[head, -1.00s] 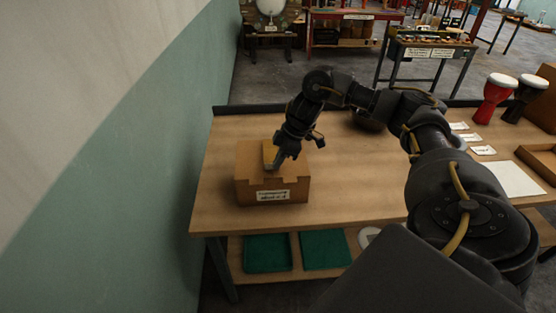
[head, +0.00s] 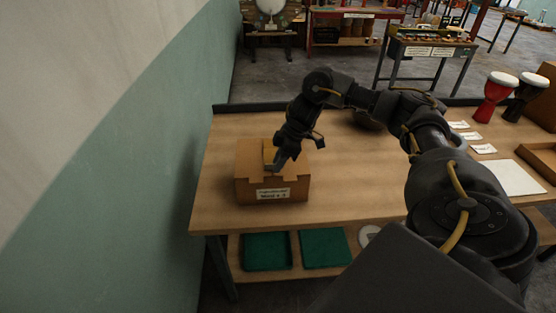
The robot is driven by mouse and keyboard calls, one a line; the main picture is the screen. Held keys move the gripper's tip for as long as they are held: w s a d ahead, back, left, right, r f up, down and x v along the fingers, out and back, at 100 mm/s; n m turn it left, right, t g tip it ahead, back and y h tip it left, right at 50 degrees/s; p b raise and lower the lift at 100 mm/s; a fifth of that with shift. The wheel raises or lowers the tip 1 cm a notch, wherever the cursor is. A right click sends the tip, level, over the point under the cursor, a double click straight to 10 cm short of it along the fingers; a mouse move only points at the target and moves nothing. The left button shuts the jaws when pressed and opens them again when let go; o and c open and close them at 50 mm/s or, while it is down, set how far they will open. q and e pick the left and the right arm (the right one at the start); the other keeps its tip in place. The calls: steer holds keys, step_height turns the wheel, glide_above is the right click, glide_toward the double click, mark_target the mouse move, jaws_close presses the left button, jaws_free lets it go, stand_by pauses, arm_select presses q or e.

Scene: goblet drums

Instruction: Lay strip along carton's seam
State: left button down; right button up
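The brown carton (head: 248,185) stands on the left part of the wooden table, with a white label on its near face. A narrow yellowish piece (head: 268,150) shows on top of it, close beside my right gripper; I cannot tell if it is the strip or part of the carton. My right gripper (head: 277,165) points down at the top middle of the carton. Its fingertips are small and dark, so I cannot tell whether they are open or shut, or touching the carton. My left gripper is out of view.
The wooden table (head: 340,190) is bare right of the carton. Green trays (head: 266,251) sit on the shelf below. A wall rises at left.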

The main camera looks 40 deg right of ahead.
steer(key=v, duration=0.2)
steer(key=shift+d+r, duration=0.2)
steer(key=shift+r, duration=0.2)
steer(key=p+v, duration=0.1)
steer(key=v, duration=0.7)
steer(key=shift+p, duration=0.4)
steer(key=shift+a, duration=0.1)
